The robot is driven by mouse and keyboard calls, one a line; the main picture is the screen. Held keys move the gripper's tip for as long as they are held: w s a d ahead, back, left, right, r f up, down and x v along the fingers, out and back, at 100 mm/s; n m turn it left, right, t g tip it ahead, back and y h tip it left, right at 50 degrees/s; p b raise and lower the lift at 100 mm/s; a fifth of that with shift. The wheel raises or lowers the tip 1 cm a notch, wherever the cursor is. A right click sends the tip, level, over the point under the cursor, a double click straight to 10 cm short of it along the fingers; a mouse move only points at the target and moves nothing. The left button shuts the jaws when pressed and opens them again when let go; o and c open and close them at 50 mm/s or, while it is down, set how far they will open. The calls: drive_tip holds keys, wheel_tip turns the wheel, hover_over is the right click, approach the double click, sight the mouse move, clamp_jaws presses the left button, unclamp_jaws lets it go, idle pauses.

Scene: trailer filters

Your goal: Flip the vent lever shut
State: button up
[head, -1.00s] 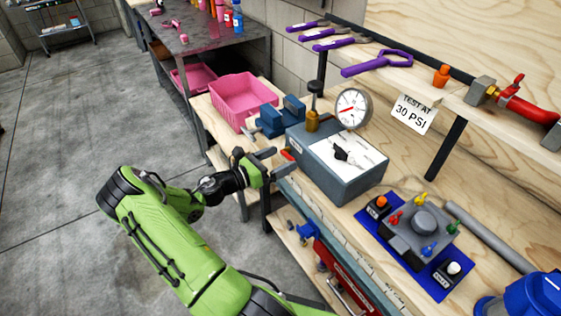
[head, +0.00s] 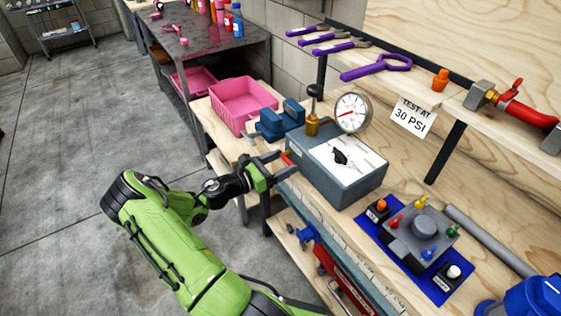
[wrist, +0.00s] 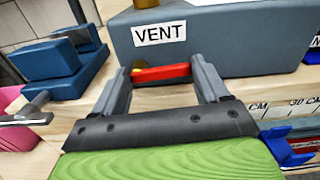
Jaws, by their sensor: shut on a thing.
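The red vent lever (wrist: 162,73) sticks out low on the side of the grey test box (wrist: 225,45), just under the VENT label (wrist: 160,33). It lies crosswise, with a brass pivot at its left end. My gripper (wrist: 165,82) has one finger at each end of the lever and is shut on it. In the head view, my gripper (head: 283,163) reaches in from the left at the bench's front edge. The lever's red (head: 286,158) shows small between the fingers, beside the grey box (head: 340,185).
A pressure gauge (head: 352,113) and a brass fitting (head: 313,125) stand at the box's back. A blue vise (head: 280,120) and a pink bin (head: 243,103) sit to the left. A blue mat (head: 437,285) with a grey knobbed block lies right. Floor at left is clear.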

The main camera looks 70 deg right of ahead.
drive_tip(key=shift+f+m, duration=0.1)
drive_tip(key=shift+m, duration=0.3)
drive_tip(key=o, duration=1.1)
drive_tip(key=shift+c, duration=0.2)
drive_tip(key=p+v, duration=0.2)
drive_tip(key=v, duration=1.4)
drive_tip(key=shift+p, duration=0.4)
drive_tip(key=shift+d, duration=0.1)
